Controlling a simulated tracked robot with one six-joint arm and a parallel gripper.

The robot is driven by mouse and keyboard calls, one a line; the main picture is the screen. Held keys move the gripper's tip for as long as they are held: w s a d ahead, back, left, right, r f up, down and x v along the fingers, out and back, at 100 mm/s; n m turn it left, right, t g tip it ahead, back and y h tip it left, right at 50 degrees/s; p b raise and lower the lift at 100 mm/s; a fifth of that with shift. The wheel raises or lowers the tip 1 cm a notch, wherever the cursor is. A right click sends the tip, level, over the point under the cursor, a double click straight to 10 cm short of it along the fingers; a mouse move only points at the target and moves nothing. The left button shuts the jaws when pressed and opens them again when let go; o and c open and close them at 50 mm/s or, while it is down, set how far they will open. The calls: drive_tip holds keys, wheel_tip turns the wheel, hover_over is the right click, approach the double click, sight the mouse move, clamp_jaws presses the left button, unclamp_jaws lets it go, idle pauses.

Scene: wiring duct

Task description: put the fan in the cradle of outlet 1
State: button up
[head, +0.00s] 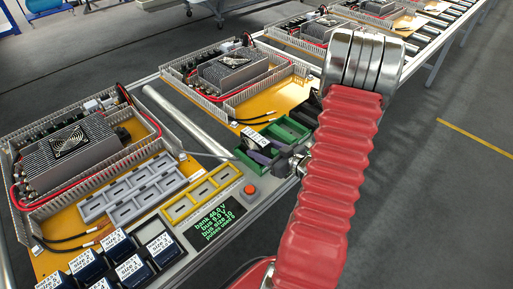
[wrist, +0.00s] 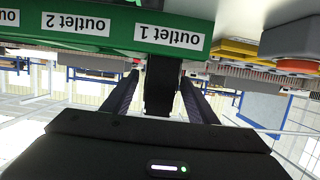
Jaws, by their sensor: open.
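A green holder (head: 290,130) with open compartments stands at the bench's right edge in the head view. In the wrist view, which is upside down, its green front (wrist: 120,40) carries the labels "Outlet 1" (wrist: 170,33) and "Outlet 2" (wrist: 75,24). My gripper (wrist: 160,88) is open at the Outlet 1 end. A dark block (wrist: 162,88) stands between its two fingers, with gaps at the sides; I cannot tell whether it is the fan. In the head view a dark piece with a white label (head: 255,138) sits tilted at the holder. My red arm hides part of this area.
Dark labelled blocks (head: 128,268) stand at the front left. Grey trays (head: 125,190) and a yellow tray (head: 205,195) lie near a small display (head: 219,225) and a red button (head: 250,189). A finned unit with a fan-like grille (head: 75,150) sits left. A metal tube (head: 180,115) lies behind.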

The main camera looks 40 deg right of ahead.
drive_tip(key=v, duration=0.8)
drive_tip(key=shift+s, duration=0.3)
drive_tip(key=shift+r, duration=0.1)
idle(0.5)
